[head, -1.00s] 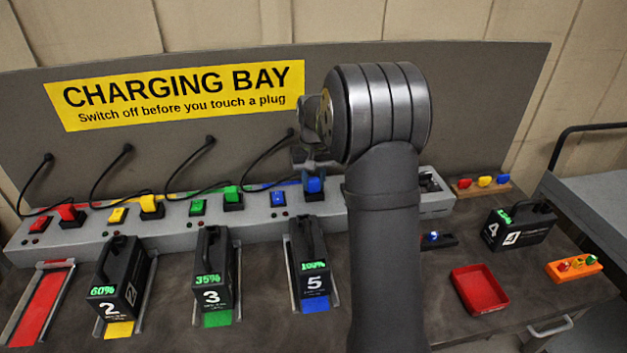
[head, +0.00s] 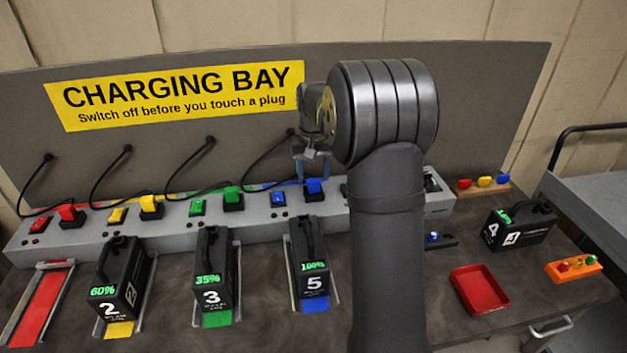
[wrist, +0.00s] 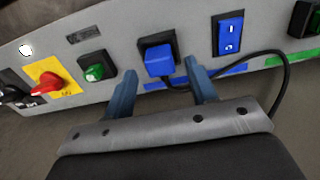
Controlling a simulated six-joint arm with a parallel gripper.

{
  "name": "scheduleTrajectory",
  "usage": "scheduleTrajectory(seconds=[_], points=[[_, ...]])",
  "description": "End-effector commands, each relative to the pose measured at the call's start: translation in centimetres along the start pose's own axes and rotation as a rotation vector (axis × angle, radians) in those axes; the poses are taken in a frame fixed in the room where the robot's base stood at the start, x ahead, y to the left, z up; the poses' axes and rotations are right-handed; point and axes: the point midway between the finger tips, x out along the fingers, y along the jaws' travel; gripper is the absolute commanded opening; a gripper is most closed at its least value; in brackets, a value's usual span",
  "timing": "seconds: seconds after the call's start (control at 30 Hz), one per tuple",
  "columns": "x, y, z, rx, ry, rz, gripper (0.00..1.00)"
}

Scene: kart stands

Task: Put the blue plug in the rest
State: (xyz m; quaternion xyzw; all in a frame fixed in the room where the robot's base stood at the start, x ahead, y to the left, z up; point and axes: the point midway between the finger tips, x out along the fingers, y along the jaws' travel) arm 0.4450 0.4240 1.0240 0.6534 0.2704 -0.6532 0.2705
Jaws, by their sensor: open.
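The blue plug (head: 314,186) sits in its black socket on the grey charging strip, and it also shows in the wrist view (wrist: 159,61). My gripper (head: 313,172) is open and empty, just above the plug in the head view. In the wrist view the plug lies beyond the gap between my two blue-grey fingertips (wrist: 160,88), apart from them. The blue rocker switch (head: 278,198) is beside the plug. A small dark block (head: 440,243) with a blue-and-white spot stands right of my arm; I cannot tell whether it is the rest.
Black batteries 2 (head: 118,270), 3 (head: 212,265) and 5 (head: 308,258) stand before the strip. A black cord (wrist: 284,85) loops beside my gripper.

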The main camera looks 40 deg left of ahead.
Motion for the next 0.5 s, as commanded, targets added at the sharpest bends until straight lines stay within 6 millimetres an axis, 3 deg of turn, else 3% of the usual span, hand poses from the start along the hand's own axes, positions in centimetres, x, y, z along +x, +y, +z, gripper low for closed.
scheduleTrajectory(seconds=[0.2,0.5], points=[[-5.0,0.0,-0.1,0.000,0.005,0.000,0.52],[-8.8,0.0,0.0,0.000,0.001,0.000,0.52]])
